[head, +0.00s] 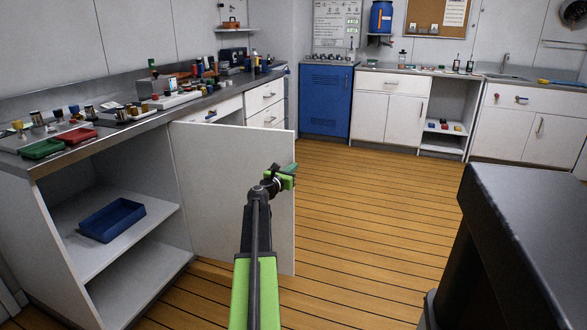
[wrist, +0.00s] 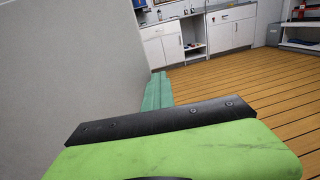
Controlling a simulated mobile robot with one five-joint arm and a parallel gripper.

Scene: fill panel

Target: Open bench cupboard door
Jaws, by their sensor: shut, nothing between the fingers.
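The bench cupboard door (head: 228,185) stands swung wide open from the left bench, a plain pale panel reaching out over the floor. Its inner shelf (head: 85,250) and compartment are exposed on the left. My gripper (head: 284,176) is shut and empty, in front of the door panel near its free edge. In the wrist view the door (wrist: 75,60) fills the left side as a grey surface, with my gripper (wrist: 157,85) close beside it. I cannot tell whether the fingers touch the door. The door's handle is not visible.
A blue tray (head: 112,220) lies on the cupboard's upper shelf. The bench top (head: 60,155) carries red and green trays and several small items. A dark-topped table (head: 525,215) stands at right. The wooden floor (head: 375,200) between is clear.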

